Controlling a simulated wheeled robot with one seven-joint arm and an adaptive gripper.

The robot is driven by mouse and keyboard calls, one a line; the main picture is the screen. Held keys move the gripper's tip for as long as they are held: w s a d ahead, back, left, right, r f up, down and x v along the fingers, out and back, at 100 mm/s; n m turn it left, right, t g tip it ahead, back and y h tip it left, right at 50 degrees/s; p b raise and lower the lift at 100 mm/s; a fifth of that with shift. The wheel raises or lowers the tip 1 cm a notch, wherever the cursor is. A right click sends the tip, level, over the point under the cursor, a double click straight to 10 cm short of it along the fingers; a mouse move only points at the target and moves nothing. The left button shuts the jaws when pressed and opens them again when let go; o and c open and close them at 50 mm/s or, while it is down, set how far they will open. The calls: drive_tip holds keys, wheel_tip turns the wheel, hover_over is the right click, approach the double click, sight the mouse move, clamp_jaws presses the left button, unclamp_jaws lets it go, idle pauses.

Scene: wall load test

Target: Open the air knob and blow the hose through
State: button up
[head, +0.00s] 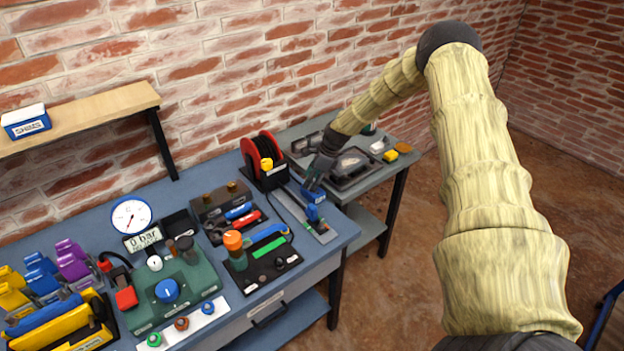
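A blue round knob (167,290) sits on top of a green block (190,268) on the bench, below a round white gauge (131,215) and a "0 bar" sign (143,239). Another knob, orange (232,240), stands on a black tray to its right. I cannot tell which one is the air knob. A red reel (265,150) with black hose wound on it stands at the back right of the bench. My gripper (314,190) points down beside a blue piece (314,213) on a metal rail. Its fingers are small and dark, and I cannot tell whether it holds the piece.
A lower grey side table (300,128) with grey trays stands behind the bench. Yellow, blue and purple clamp-like items (42,275) crowd the left end. A wooden shelf (85,118) juts from the brick wall. Floor is open at the right.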

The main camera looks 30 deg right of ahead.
drive_tip(key=c, duration=1)
